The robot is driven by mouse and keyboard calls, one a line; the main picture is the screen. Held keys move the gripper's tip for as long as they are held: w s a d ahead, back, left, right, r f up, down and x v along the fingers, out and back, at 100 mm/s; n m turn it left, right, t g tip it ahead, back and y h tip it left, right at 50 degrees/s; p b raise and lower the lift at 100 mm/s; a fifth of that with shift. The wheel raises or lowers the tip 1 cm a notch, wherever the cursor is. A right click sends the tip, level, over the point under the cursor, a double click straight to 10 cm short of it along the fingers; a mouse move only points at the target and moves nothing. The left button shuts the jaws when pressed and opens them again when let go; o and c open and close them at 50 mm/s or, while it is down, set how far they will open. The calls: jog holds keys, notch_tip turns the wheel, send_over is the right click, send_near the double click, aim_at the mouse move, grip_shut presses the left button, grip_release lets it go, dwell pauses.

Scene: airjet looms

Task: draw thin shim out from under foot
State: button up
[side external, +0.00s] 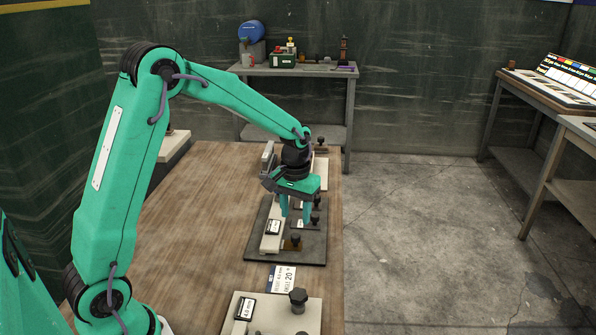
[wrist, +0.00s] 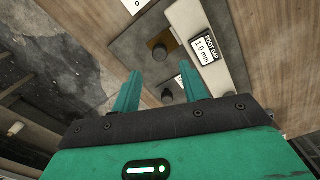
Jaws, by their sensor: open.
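A dark base plate (side external: 258,250) on the wooden table carries a pale block, the foot (side external: 268,238), with a "1.0 mm" label (wrist: 205,47). A brass-coloured shim (side external: 289,245) with a black knob (side external: 296,237) projects from the foot's right side; it also shows in the wrist view (wrist: 168,37). A second black knob (wrist: 167,96) is farther back along the foot, partly behind my fingers in the side view. My gripper (side external: 295,221) is open and empty, pointing down over the plate near the second knob. Finger contact cannot be told. Which shim is thinner is unclear.
A second pale block (side external: 265,315) with a "4.0 mm" label and dark knob is in front. A printed card (side external: 282,278) lies between. More fixtures stand behind my gripper. Bare tabletop (side external: 195,230) is at left; the table's right edge is close.

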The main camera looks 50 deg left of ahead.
aim_at(296, 235)
jog(key=shift+f, duration=3.3)
grip_shut()
